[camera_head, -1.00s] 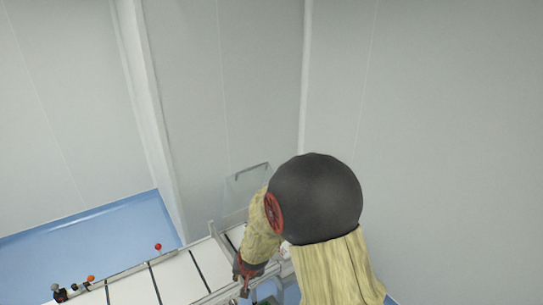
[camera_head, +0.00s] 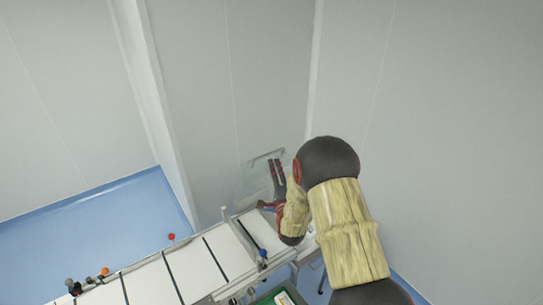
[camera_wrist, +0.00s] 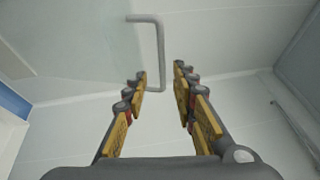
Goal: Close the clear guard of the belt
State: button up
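The clear guard (camera_head: 257,175) stands raised at the far end of the belt (camera_head: 195,268), in front of the grey wall. A thin grey handle bar (camera_head: 262,154) runs along its upper edge. In the wrist view the clear guard (camera_wrist: 85,40) fills the upper left, and its bent handle (camera_wrist: 161,55) lies ahead of and between my fingers. My gripper (camera_head: 268,183) is beside the guard at its right, open and empty. In the wrist view the open fingers (camera_wrist: 160,75) point towards the handle; I cannot tell whether they touch it. My arm hides part of the belt's end.
The white belt with dark cross stripes runs to the lower left. A red knob (camera_head: 172,237) and an orange knob (camera_head: 104,271) stand along its far side. A green tray (camera_head: 284,296) is at the bottom. Grey walls close off the back.

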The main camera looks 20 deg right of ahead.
aim_at(270, 157)
jog(key=p+x, duration=0.2)
jog(key=x, duration=0.5)
jog(key=shift+w, duration=0.25)
jog(key=c, duration=0.4)
grip_shut()
jog(key=shift+s+f, duration=0.15)
